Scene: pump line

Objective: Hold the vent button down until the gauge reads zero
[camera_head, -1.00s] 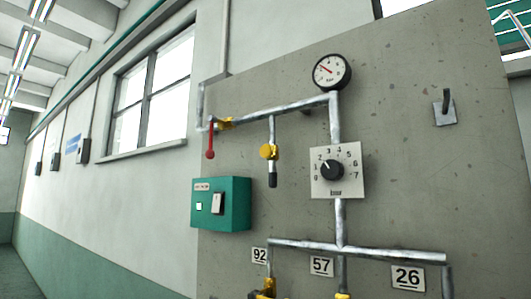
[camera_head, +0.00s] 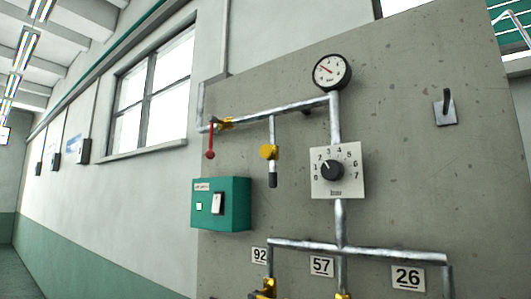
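The round gauge (camera_head: 332,72) has a white face and black rim and sits at the top of the upright pipe. Its red needle points to the upper left; the scale is too small to read. A yellow round fitting (camera_head: 268,152) sits on a short drop pipe with a black end (camera_head: 272,180). I cannot tell whether this is the vent button. A green box (camera_head: 236,205) carries a small pale square button (camera_head: 199,206) and a white switch (camera_head: 217,203); its label is unreadable. Neither gripper is in view.
A square plate with a black knob (camera_head: 332,170) is numbered up to 7. A red-handled lever (camera_head: 210,153) hangs at the pipe's left end. Below are plates 92 (camera_head: 260,255), 57 (camera_head: 321,266) and 26 (camera_head: 408,278).

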